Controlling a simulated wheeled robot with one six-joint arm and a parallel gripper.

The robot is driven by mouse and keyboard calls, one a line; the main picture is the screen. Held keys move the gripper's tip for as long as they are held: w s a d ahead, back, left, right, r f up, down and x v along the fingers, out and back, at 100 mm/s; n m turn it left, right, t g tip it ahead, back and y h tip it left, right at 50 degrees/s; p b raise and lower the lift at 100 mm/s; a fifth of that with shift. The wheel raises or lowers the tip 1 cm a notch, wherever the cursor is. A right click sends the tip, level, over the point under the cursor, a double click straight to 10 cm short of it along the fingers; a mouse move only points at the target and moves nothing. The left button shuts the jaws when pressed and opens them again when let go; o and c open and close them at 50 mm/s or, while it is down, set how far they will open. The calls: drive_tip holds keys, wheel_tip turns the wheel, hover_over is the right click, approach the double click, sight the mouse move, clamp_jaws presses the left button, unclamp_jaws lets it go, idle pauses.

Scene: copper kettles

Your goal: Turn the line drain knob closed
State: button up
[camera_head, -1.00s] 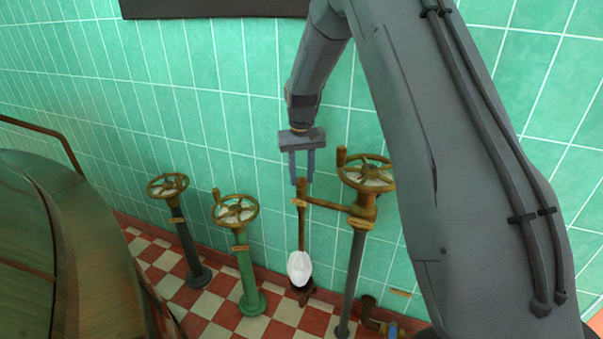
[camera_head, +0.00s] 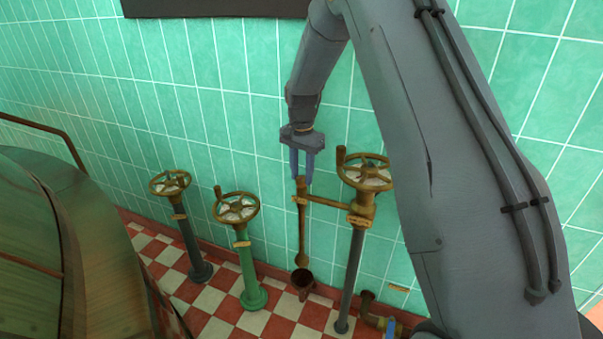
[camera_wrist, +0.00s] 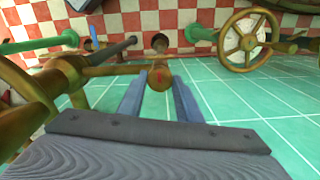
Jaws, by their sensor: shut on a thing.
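The line drain knob (camera_head: 301,184) is a small brass-brown piece on top of a thin vertical drain pipe (camera_head: 302,225), joined by a side pipe to the right-hand valve. In the wrist view the knob (camera_wrist: 159,78) shows as a round end with a reddish mark, between the two fingers. My gripper (camera_head: 302,178) comes down from above and is shut on the knob, its fingers on either side. It also shows in the wrist view (camera_wrist: 159,88).
A brass handwheel (camera_head: 366,172) stands close to the right of my gripper, with an upright handle. Two more handwheels stand left, on a green pillar (camera_head: 247,270) and a dark pillar (camera_head: 190,248). A large rounded vessel (camera_head: 30,240) fills the left. The tiled wall (camera_head: 220,90) is behind.

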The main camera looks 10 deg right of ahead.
sight(302, 178)
drive_tip(key=shift+w+r+m, duration=0.1)
drive_tip(key=shift+m, duration=0.4)
drive_tip(key=o, duration=1)
drive_tip(key=shift+o, duration=0.2)
drive_tip(key=shift+r+b, duration=0.6)
drive_tip(key=shift+r, duration=3.25)
